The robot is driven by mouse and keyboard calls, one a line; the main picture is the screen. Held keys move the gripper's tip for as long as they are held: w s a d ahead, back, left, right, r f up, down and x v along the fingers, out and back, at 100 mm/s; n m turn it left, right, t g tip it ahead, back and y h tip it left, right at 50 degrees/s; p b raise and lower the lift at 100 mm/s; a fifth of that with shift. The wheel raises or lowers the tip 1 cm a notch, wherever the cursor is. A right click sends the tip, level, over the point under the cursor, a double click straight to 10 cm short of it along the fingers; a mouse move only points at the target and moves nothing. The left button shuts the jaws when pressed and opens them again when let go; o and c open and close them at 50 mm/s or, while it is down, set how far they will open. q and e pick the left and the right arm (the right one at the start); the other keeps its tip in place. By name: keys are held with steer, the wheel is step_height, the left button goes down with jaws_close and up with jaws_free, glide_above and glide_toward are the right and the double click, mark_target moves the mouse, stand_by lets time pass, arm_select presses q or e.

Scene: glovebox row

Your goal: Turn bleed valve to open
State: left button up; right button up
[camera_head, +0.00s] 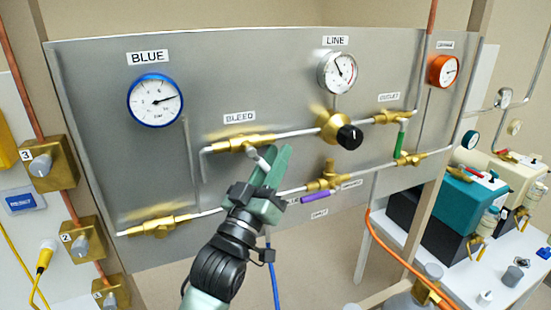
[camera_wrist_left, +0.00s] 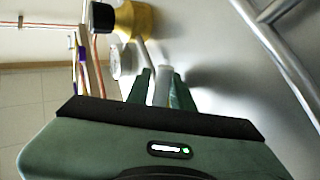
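The bleed valve (camera_head: 238,143) is a brass fitting under the BLEED label (camera_head: 239,117) on the grey panel. Its pale grey lever (camera_head: 258,160) slants down to the right from the fitting. My left gripper (camera_head: 275,158) reaches up from below with green fingers at the lever's lower end. In the left wrist view the pale lever (camera_wrist_left: 162,84) fills the space between the two fingertips (camera_wrist_left: 161,92), which look closed on it. The lever's end is partly hidden by the fingers. My right gripper is in neither view.
A brass regulator with a black knob (camera_head: 350,137) is right of the bleed valve. A green handle (camera_head: 400,143) and a purple handle (camera_head: 314,197) are on nearby valves. The blue-rimmed gauge (camera_head: 155,100) is upper left. An orange hose (camera_head: 392,263) hangs at lower right.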

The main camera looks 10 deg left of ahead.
arm_select(q)
steer(key=b+v, duration=0.2)
steer(key=v, duration=0.5)
steer(key=shift+s, duration=0.35)
steer(key=shift+a+f, duration=0.1)
steer(key=shift+f, duration=0.05)
steer(key=shift+c, duration=0.2)
